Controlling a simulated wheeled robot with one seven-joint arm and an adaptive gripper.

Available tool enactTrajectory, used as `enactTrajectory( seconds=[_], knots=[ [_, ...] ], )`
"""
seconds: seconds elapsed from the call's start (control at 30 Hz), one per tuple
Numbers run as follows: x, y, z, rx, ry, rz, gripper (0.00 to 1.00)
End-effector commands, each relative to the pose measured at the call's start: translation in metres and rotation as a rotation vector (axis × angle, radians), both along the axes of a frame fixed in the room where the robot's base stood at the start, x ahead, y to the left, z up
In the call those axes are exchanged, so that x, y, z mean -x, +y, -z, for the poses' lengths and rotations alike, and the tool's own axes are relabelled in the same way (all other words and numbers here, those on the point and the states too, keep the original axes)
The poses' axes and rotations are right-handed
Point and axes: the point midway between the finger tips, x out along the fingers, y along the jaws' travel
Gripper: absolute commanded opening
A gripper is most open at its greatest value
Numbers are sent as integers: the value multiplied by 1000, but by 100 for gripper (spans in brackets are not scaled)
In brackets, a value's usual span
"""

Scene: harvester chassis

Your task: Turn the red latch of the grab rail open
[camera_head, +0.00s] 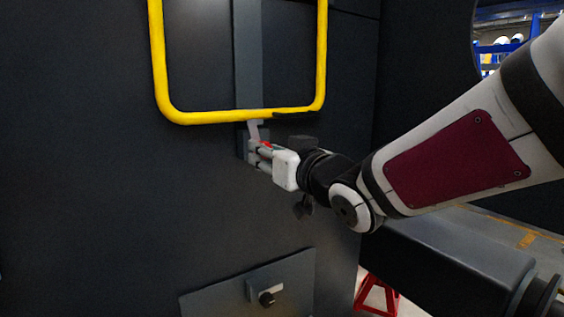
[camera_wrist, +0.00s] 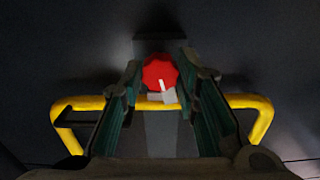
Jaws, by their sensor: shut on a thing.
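The red latch (camera_wrist: 160,72) is a red, many-sided knob with a white mark, seen face-on between my fingers in the wrist view. In the head view only a small red bit of the latch (camera_head: 266,145) shows, mostly hidden by my gripper (camera_head: 256,152). My gripper also shows in the wrist view (camera_wrist: 159,88), its two fingers shut on the latch from both sides. The yellow grab rail (camera_head: 222,117) runs just above the gripper in the head view. In the wrist view the rail (camera_wrist: 248,101) passes across behind the fingers.
A grey vertical bar (camera_head: 248,60) runs down the dark panel (camera_head: 80,150) behind the rail. A lower plate (camera_head: 225,295) carries a small dark knob (camera_head: 266,298). A red stand (camera_head: 378,295) is on the floor at lower right. The panel left of the gripper is clear.

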Motion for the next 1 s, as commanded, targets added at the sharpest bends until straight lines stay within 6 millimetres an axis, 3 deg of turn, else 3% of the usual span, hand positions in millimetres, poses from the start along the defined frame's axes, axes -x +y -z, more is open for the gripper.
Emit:
enactTrajectory(
  seconds=[1.0],
  knots=[
    [0,0,1,797,-542,1,1]
  ],
)
